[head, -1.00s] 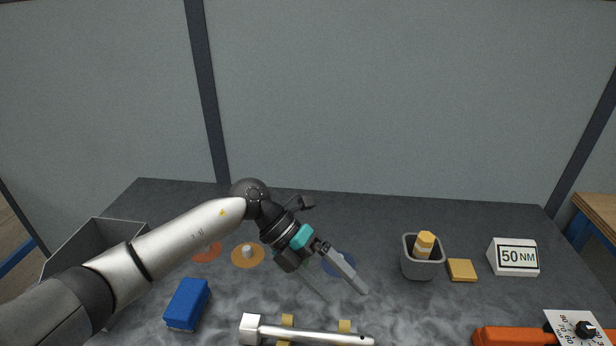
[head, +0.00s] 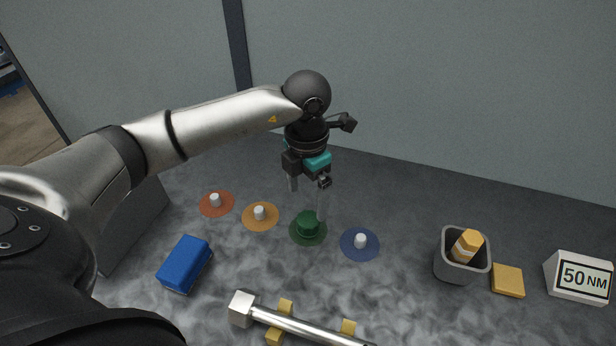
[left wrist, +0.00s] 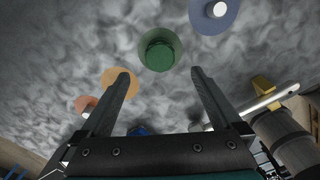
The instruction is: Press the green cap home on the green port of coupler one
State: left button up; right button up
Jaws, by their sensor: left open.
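The green cap (head: 308,222) sits on the dark green disc (head: 309,239) of the green port, between the orange and blue discs. It also shows in the left wrist view, where the cap (left wrist: 159,56) lies beyond the fingertips, roughly midway between them. Whether it is fully seated I cannot tell. My left gripper (head: 306,200) is open and empty, pointing down just above and behind the cap; its fingers (left wrist: 160,74) are wide apart in the left wrist view. My right gripper is not in view.
Orange (head: 260,216), red (head: 215,203) and blue (head: 360,243) discs carry white stubs nearby. A blue block (head: 185,264) and a torque wrench (head: 300,325) lie in front. A grey cup (head: 459,268), yellow pad (head: 507,281) and "50 NM" sign (head: 581,277) stand right.

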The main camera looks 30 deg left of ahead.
aim_at(307, 220)
pick_arm(q)
notch_tip(307, 220, down, 8)
jog(key=shift+r+b, duration=0.2)
jog(key=shift+b, duration=0.45)
jog(key=shift+f, duration=0.5)
jog(key=c, duration=1.4)
jog(key=o, duration=0.7)
grip_shut()
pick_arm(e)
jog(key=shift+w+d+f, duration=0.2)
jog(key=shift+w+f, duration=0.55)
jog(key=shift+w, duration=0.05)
